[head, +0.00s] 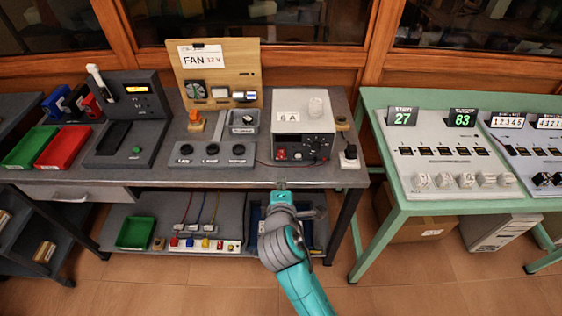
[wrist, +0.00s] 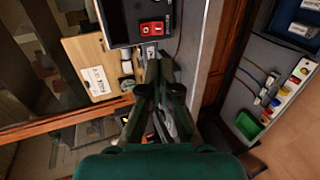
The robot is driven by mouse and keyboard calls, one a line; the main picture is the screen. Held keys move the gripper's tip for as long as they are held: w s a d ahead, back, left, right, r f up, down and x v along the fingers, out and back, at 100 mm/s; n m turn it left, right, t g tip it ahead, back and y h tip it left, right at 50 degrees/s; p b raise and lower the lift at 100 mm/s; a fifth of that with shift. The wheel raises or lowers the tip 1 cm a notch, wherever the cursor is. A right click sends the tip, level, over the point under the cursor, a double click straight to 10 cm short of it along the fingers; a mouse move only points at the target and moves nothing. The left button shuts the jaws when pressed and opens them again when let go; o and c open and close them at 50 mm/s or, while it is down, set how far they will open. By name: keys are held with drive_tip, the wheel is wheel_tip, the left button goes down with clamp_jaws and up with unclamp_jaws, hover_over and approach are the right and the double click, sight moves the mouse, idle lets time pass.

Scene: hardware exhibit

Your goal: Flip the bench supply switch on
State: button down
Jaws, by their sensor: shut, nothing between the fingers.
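The bench supply (head: 303,112) is a light grey box with a dark front panel, standing on the right part of the dark workbench. A small red part (head: 280,154) sits at the lower left of its front. In the wrist view a red switch-like part (wrist: 152,27) shows on a dark panel near the top; whether it is on or off is too small to tell. My gripper (head: 282,187) is at the bench's front edge, in front of and apart from the supply. In the wrist view my gripper (wrist: 152,52) has its fingers together and empty, just below the red part.
A three-knob panel (head: 212,154) lies left of the supply, with a wooden FAN board (head: 215,75) behind. A dark plug-like block (head: 349,157) stands to the right. A green-framed table (head: 375,100) with meters is further right. The lower shelf holds a power strip (head: 205,244).

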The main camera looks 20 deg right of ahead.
sight(281, 154)
drive_tip(key=x, duration=1.2)
drive_tip(key=shift+f, duration=0.1)
drive_tip(key=shift+w+f, duration=0.1)
drive_tip(key=shift+w, duration=0.1)
drive_tip(key=shift+w+d, duration=0.1)
drive_tip(key=shift+w+f, duration=0.15)
drive_tip(key=shift+f, duration=0.05)
drive_tip(key=shift+r, duration=0.1)
drive_tip(key=shift+r, duration=0.75)
